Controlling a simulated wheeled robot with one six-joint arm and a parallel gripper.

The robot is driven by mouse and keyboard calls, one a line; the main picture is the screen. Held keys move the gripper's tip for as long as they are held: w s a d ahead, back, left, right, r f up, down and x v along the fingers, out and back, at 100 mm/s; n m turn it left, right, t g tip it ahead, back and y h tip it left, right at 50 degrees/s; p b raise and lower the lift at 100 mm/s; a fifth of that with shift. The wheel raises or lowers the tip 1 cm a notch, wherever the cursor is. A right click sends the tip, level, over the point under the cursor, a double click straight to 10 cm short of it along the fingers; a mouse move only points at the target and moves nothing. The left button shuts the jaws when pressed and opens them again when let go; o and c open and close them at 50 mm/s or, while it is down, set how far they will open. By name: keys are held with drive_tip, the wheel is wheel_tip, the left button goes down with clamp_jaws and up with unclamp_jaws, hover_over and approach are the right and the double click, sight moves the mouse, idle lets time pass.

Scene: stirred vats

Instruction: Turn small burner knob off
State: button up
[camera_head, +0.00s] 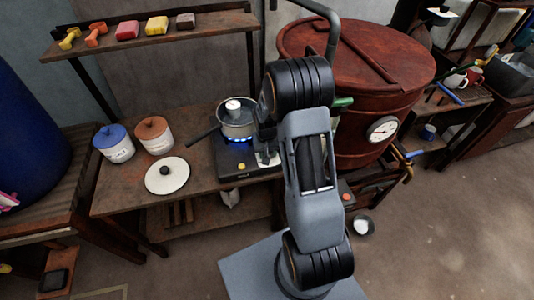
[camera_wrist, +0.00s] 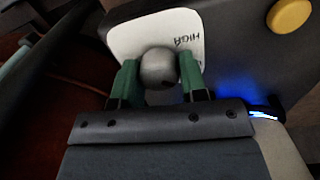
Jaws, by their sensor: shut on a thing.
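The small burner (camera_head: 232,168) stands on the bench with a pot (camera_head: 238,125) on it. Blue flame (camera_head: 238,141) shows under the pot, and a blue glow (camera_wrist: 232,84) shows in the wrist view. My gripper (camera_wrist: 158,75) has its green fingers shut on a round grey knob (camera_wrist: 158,66). A white plate (camera_wrist: 130,38) with upside-down lettering, apparently "HIGH", lies behind the knob. A yellow knob (camera_wrist: 289,15) sits apart at upper right; it also shows on the burner's front in the head view (camera_head: 241,167). My arm partly hides the gripper in the head view.
A large red-brown vat (camera_head: 355,60) with a gauge (camera_head: 383,129) stands close behind my arm. Left of the burner are a white lid (camera_head: 167,175), a blue-lidded canister (camera_head: 114,145) and a brown-lidded canister (camera_head: 155,137). A shelf (camera_head: 150,32) hangs above.

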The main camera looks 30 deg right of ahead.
drive_tip(key=m+b, duration=0.1)
drive_tip(key=m, duration=0.4)
drive_tip(key=shift+m, duration=0.3)
drive_tip(key=shift+m+b, duration=0.7)
drive_tip(key=shift+m, duration=1.5)
drive_tip(key=o, duration=0.9)
drive_tip(key=r, duration=1.4)
drive_tip(key=shift+w+a+p, duration=0.1)
drive_tip(key=shift+w+p, duration=0.15)
drive_tip(key=shift+p, duration=0.1)
drive_tip(key=shift+f, duration=0.1)
